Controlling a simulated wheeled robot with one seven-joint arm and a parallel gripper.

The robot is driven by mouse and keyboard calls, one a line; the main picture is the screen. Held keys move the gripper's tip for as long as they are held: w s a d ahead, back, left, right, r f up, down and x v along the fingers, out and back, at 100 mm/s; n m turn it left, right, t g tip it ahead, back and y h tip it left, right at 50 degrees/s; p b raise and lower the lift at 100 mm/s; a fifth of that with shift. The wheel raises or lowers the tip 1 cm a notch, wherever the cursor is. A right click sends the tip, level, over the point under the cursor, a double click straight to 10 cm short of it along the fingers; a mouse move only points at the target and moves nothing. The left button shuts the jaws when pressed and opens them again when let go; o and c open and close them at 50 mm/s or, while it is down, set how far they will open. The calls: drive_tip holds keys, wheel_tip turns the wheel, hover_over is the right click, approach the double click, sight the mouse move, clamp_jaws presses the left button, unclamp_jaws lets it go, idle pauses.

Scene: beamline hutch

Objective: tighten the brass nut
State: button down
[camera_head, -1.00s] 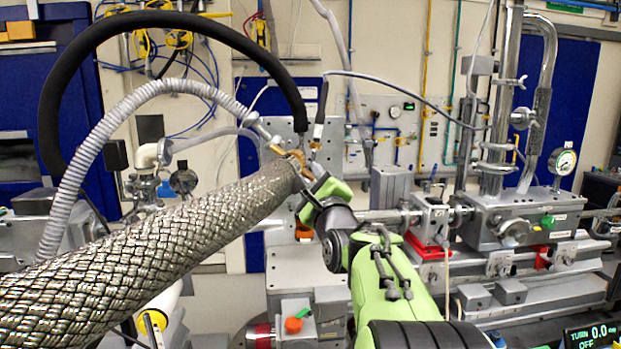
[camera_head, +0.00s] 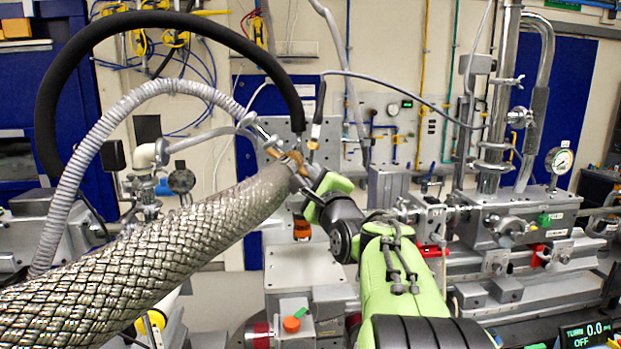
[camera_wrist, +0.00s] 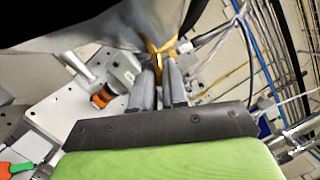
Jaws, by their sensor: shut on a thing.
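The brass nut (camera_wrist: 158,60) shows in the wrist view as a gold piece between my fingertips, under the end of a thick hose. My gripper (camera_wrist: 158,85) is shut on it, with one grey finger on each side. In the head view the brass fitting (camera_head: 290,157) is at the upper end of the braided metal hose (camera_head: 200,235), partly covered by the hose end. My gripper (camera_head: 312,180) is beside that end, its fingers largely hidden by the hose and my wrist. A small display (camera_head: 588,334) at bottom right reads TURN 0.0 and OFF.
The braided hose fills the lower left of the head view. A black hose (camera_head: 90,50) and a grey corrugated hose (camera_head: 110,130) arch beside it. An orange knob (camera_head: 301,229) sits below my gripper. A steel assembly with a gauge (camera_head: 559,160) stands at right.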

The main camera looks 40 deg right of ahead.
wheel_tip(320, 180, up, 5)
drive_tip(key=n+g+y+p, duration=0.1)
drive_tip(key=n+g+p, duration=0.1)
drive_tip(key=n+p, duration=0.2)
drive_tip(key=n+g+y+p, duration=0.1)
drive_tip(key=n+p, duration=0.4)
drive_tip(key=shift+d+r+g, duration=0.1)
drive_tip(key=shift+d+g, duration=0.05)
drive_tip(key=shift+g, duration=0.25)
drive_tip(key=shift+w+a+r+n+g+p, duration=0.1)
drive_tip(key=shift+r+n+g+p, duration=0.2)
drive_tip(key=shift+n+p, duration=0.25)
drive_tip(key=shift+w+a+r+n+g+p, duration=0.1)
drive_tip(key=shift+r+n+g+p, duration=0.05)
drive_tip(key=shift+n+g+p, duration=0.35)
drive_tip(key=c, duration=1.2)
unclamp_jaws()
drive_tip(key=shift+d+f, duration=0.1)
drive_tip(key=shift+c, duration=0.2)
